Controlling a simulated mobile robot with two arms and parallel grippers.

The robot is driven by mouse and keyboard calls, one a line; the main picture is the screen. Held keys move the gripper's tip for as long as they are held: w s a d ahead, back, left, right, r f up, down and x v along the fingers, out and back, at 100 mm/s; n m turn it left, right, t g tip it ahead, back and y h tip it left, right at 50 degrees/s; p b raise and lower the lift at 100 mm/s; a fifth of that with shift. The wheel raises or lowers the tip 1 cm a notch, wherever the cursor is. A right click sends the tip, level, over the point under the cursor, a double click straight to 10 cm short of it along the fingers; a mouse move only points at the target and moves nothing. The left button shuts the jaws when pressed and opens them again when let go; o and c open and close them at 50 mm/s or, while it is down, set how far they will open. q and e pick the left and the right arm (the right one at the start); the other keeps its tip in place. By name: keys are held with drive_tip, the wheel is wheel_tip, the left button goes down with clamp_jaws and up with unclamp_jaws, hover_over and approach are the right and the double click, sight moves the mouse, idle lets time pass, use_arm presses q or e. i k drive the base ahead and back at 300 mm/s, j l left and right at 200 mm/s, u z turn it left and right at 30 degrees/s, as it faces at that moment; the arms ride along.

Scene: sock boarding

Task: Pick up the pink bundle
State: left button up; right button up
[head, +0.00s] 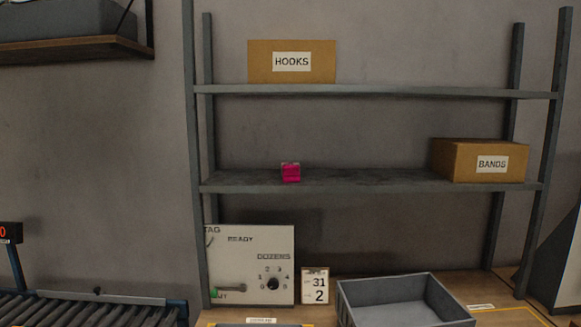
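A small pink bundle (290,173) sits on the middle shelf (350,184) of a grey rack, left of the shelf's centre and near its front edge. It looks like a small block with a paler top. Neither of my grippers shows in the head view.
A cardboard box marked BANDS (450,161) stands at the right of the same shelf. A HOOKS box (260,62) is on the shelf above. Below are a grey tray (380,316), a dial panel (225,265) and a small number card (315,275). A roller conveyor (90,310) is at lower left.

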sight(289, 171)
drive_tip(key=i+u, duration=0.35)
drive_tip(key=i+l+u, duration=0.1)
drive_tip(key=u, duration=0.25)
drive_tip(key=i+l+u, duration=0.35)
drive_tip(key=j+u, duration=0.1)
drive_tip(key=u, duration=0.2)
